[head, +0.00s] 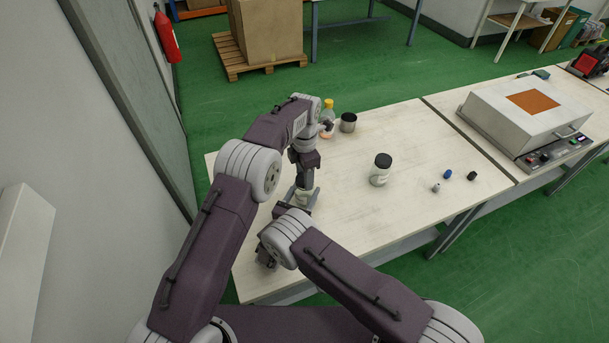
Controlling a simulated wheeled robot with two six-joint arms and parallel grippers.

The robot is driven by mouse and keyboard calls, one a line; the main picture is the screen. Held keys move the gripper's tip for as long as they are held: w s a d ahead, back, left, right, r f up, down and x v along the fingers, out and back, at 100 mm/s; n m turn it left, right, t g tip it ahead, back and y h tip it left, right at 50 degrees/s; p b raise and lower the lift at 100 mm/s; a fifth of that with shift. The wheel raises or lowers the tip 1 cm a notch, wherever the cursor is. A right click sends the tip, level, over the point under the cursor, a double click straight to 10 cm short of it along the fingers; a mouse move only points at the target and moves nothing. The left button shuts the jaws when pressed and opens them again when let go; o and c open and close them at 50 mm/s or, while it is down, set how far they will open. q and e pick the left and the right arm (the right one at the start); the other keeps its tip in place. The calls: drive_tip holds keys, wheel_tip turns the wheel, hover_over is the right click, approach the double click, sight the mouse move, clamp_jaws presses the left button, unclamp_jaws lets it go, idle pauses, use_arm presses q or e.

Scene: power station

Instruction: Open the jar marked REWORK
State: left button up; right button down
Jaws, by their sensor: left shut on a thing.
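A white jar with a black lid (380,169) stands upright on the white table, right of my arms; the writing on its label is too small to read. My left gripper (301,199) points down low over the left part of the table, well left of that jar. It is shut on a small pale thing, mostly hidden by the fingers, so I cannot tell what it is. My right gripper (267,257) is near the table's left front, partly hidden by its own arm; its jaws cannot be made out.
A yellow-capped bottle (328,105) and a dark metal cup (348,122) stand at the back of the table (420,210). A few small blue, black and pale items (447,174) lie right of the jar. A grey box-like machine (520,112) stands further right.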

use_arm(q)
drive_tip(key=shift+r, duration=0.2)
drive_tip(key=shift+r, duration=0.9)
drive_tip(key=shift+r, duration=2)
use_arm(e)
drive_tip(key=shift+c, duration=2.1)
unclamp_jaws()
use_arm(q)
drive_tip(key=shift+f+b, duration=0.4)
use_arm(e)
drive_tip(key=v, duration=1.2)
